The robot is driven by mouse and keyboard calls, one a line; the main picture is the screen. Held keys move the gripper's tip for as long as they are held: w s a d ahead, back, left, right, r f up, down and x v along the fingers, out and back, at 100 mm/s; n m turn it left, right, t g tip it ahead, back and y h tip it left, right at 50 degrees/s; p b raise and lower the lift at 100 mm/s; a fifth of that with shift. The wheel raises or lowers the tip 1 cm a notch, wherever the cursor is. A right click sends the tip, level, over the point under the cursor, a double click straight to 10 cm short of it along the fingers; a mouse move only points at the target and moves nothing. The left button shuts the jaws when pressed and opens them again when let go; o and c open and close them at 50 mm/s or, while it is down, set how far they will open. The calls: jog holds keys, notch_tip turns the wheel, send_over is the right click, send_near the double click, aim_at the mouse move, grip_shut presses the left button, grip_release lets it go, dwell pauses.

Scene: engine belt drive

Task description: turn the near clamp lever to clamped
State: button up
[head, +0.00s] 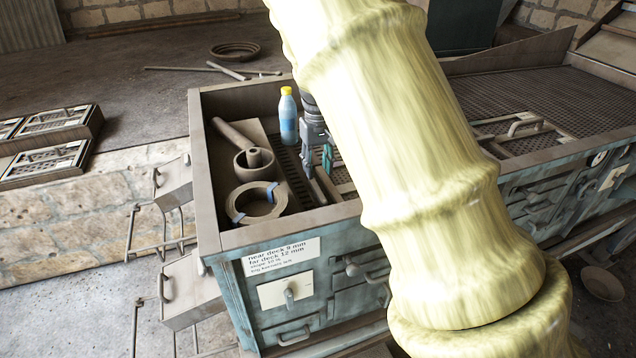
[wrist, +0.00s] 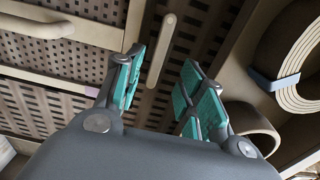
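A pale, narrow bar with rounded ends, which looks like a clamp lever (wrist: 161,50), lies over the slotted deck in the wrist view, with a round pivot mark at its upper end. It lies beyond and between my gripper's fingertips (wrist: 162,75); I see no contact. My gripper is open, with teal pads spread apart and nothing held. In the head view, my gripper (head: 318,160) points down over the slotted deck behind the near wall of the bench. My arm covers much of the deck there, and I cannot tell the lever's set position.
A blue bottle (head: 288,117) stands just left of my gripper. A belt coil (head: 257,203) and a hollow ring (head: 254,163) lie left of it. A raised handle (wrist: 36,22) sits at upper left in the wrist view. The bench's near wall (head: 290,231) rises in front.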

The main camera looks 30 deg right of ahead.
aim_at(318, 188)
notch_tip(318, 188, down, 5)
jog(key=shift+w+d+f+p, duration=0.1)
jog(key=shift+w+d+p, duration=0.05)
jog(key=shift+p, duration=0.6)
jog(key=shift+f, duration=0.3)
jog(key=shift+w+f+p, duration=0.15)
jog(key=shift+f+p, duration=0.15)
jog(key=shift+f, duration=0.75)
grip_shut()
